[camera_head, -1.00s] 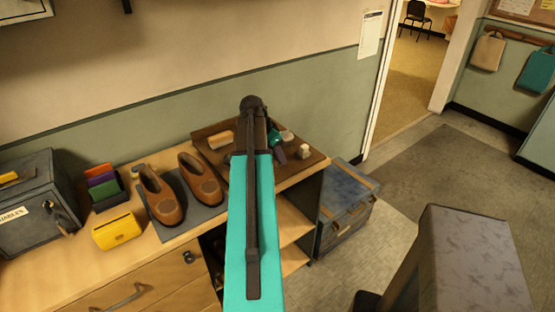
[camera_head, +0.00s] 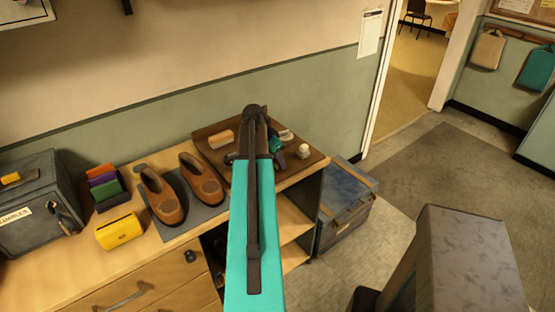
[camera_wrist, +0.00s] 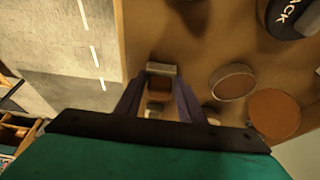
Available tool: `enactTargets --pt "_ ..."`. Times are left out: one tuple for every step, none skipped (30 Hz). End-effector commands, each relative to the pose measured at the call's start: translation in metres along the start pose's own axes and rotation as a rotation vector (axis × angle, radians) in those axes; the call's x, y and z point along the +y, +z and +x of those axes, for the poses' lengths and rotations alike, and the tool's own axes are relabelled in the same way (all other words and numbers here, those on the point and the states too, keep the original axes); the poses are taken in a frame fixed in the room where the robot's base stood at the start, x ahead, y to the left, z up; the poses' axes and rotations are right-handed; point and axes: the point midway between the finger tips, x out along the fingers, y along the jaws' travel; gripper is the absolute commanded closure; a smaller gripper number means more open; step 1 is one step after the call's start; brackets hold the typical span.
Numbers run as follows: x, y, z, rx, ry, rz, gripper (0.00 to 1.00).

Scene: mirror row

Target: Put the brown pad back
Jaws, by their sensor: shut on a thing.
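In the wrist view, a small brown pad (camera_wrist: 158,85) with a paler grey edge sits between the two fingers of my gripper (camera_wrist: 160,92), which is shut on it. The fingers hide part of its sides. In the head view my arm reaches over the brown tray (camera_head: 222,169) at the right end of the counter. The gripper is mostly hidden there behind my arm, and I cannot make out the brown pad. I cannot tell whether the pad touches the surface below.
Beside the tray, brown shoes (camera_head: 208,188) stand on a grey mat (camera_head: 198,212). A tan block (camera_head: 221,139) and a small pale item (camera_head: 303,152) lie on the tray. A round tin (camera_wrist: 232,82) is close right of the gripper. A blue chest (camera_head: 346,205) stands beside the counter.

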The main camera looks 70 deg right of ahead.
Motion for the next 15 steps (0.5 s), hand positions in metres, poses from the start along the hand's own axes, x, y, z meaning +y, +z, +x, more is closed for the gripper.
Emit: enactTargets --pt "0.0003 0.0007 0.0012 0.0 0.001 0.0 0.83" --pt "0.0003 0.0012 0.0024 0.0 0.001 0.0 0.83" --pt "0.0002 0.0016 0.0036 0.0 0.001 0.0 0.83" --pt "0.0002 0.0019 0.0042 0.0 0.0 0.0 0.83" --pt "0.0001 0.002 0.0045 0.0 0.0 0.0 0.83" --pt "0.0001 0.002 0.0048 0.0 0.0 0.0 0.83" --pt "0.0001 0.002 0.0048 0.0 0.0 0.0 0.83" --pt "0.0001 0.002 0.0048 0.0 0.0 0.0 0.83" --pt "0.0001 0.002 0.0048 0.0 0.0 0.0 0.83" --pt "0.0 0.002 0.0048 0.0 0.0 0.0 0.83" --pt "0.0 0.002 0.0048 0.0 0.0 0.0 0.83" --pt "0.0 0.0021 0.005 0.0 0.0 0.0 0.83" --pt "0.0001 0.0023 0.0054 0.0 0.0 0.0 0.83" --pt "0.0001 0.0026 0.0061 0.0 0.0 0.0 0.83" --pt "0.0001 0.003 0.0071 0.0 0.0 0.0 0.83"
